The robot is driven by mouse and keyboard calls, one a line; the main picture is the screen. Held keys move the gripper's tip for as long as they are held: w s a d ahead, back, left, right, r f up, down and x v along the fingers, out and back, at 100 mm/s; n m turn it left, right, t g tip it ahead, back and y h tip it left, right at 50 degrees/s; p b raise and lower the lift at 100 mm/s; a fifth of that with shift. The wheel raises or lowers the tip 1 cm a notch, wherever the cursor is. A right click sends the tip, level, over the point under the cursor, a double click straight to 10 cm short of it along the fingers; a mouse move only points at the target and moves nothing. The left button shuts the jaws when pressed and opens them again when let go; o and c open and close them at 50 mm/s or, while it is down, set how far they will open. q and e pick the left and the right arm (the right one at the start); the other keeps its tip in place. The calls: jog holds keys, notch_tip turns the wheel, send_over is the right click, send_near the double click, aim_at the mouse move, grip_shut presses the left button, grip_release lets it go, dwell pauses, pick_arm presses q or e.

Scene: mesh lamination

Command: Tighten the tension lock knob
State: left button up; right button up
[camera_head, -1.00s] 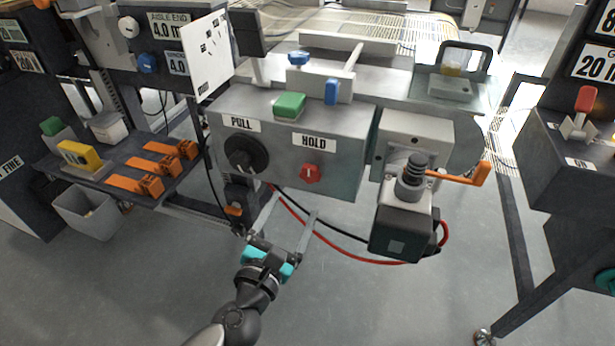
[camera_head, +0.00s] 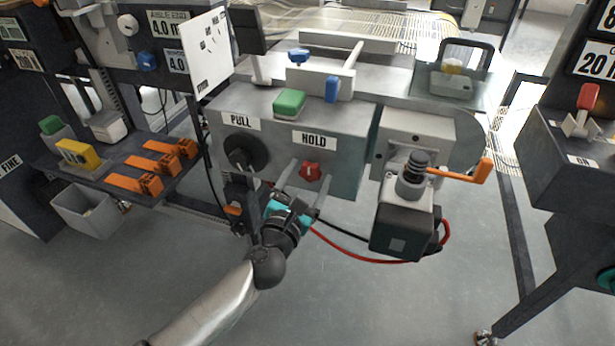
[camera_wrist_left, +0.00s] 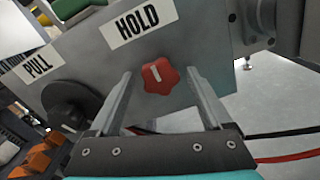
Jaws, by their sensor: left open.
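The red star-shaped knob (camera_head: 310,171) under the HOLD label (camera_head: 313,139) sits on the front of the grey machine box; I take it as the tension lock knob. It also shows in the left wrist view (camera_wrist_left: 160,76), with a white mark on its face. My left gripper (camera_head: 306,172) is open, pointing at the knob. In the left wrist view its fingers (camera_wrist_left: 158,88) stand on either side of the knob, a little below it in the picture; I cannot tell whether they reach around it. My right gripper is not in view.
A black knob (camera_head: 245,153) under the PULL label is left of the red knob. A motor unit (camera_head: 403,222) with an orange crank handle (camera_head: 473,172) is at the right. Red and black cables (camera_head: 367,259) hang below. A shelf with orange clamps (camera_head: 137,184) is at the left.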

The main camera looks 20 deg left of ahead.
pick_arm(q)
grip_shut()
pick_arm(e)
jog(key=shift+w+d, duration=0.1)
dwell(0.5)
pick_arm(q)
jog(key=m+p, duration=0.4)
jog(key=m, duration=0.2)
jog(key=shift+r+p, duration=0.1)
jog(key=shift+p, duration=0.2)
jog(key=m+p, duration=0.3)
jog(key=m, duration=0.4)
jog(key=shift+m, duration=0.3)
jog(key=shift+m+p, duration=1.15)
jog(key=shift+m, duration=1.15)
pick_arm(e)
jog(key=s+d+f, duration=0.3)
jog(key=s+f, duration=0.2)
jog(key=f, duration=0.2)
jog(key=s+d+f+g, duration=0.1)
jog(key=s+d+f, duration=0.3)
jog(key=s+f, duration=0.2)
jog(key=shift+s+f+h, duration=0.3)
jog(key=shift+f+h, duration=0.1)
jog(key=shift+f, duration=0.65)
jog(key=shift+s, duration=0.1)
